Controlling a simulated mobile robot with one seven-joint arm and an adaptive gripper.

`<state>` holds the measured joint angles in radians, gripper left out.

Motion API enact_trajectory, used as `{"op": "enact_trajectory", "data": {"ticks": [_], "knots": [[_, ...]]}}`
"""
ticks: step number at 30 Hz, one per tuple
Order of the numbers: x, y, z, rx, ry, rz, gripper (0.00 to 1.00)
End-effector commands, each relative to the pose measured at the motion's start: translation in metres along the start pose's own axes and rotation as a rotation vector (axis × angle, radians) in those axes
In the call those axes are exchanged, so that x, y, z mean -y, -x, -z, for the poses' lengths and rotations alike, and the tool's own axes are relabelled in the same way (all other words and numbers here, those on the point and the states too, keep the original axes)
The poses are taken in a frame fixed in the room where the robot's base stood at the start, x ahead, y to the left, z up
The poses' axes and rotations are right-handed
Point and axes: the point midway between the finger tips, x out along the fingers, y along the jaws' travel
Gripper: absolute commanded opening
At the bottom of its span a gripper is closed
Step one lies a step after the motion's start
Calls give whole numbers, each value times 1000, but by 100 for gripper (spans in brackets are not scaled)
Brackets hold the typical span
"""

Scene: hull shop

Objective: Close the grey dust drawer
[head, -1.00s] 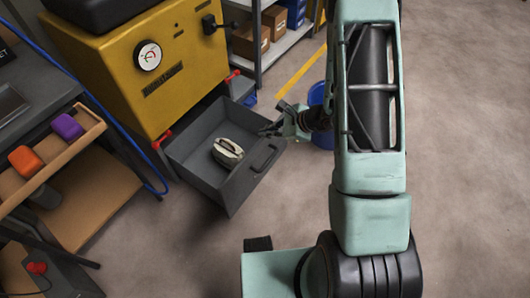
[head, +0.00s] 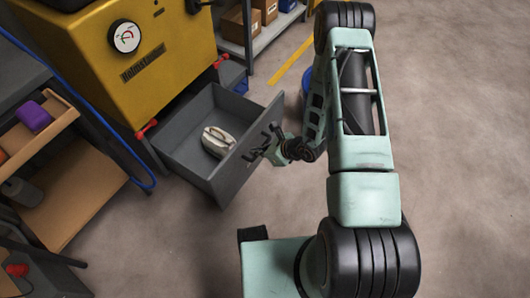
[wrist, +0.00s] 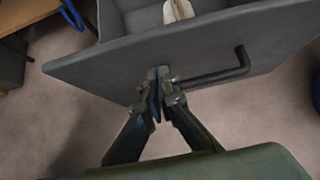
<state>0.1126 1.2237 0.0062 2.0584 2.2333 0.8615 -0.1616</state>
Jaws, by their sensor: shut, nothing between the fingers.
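The grey dust drawer (head: 237,173) stands pulled out from the bottom of the yellow machine (head: 120,55). A pale, rounded object (head: 218,142) lies inside it. My gripper (head: 262,146) is in front of the drawer's front panel, close to its handle. In the wrist view my gripper (wrist: 158,92) has its fingers together with nothing between them. The fingertips are at the grey front panel (wrist: 115,72), just left of the black bar handle (wrist: 215,76). I cannot tell whether they touch the panel.
Red clips (head: 147,129) flank the drawer opening. A workbench with a wooden shelf (head: 75,185) and a purple block (head: 34,117) stands at left. A blue hose (head: 110,130) hangs beside the machine. A blue bin (head: 307,82) is behind my arm. The floor at right is clear.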

Motion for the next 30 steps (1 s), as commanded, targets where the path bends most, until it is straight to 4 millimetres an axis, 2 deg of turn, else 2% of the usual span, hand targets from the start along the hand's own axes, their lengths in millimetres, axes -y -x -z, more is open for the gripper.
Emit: {"op": "enact_trajectory", "data": {"ticks": [3, 9, 30], "knots": [[0, -16, -14, 2, 3, 0, 0], [0, -27, -26, 0, 1, 1, 0], [0, -27, -27, 0, 1, 0, 0]]}}
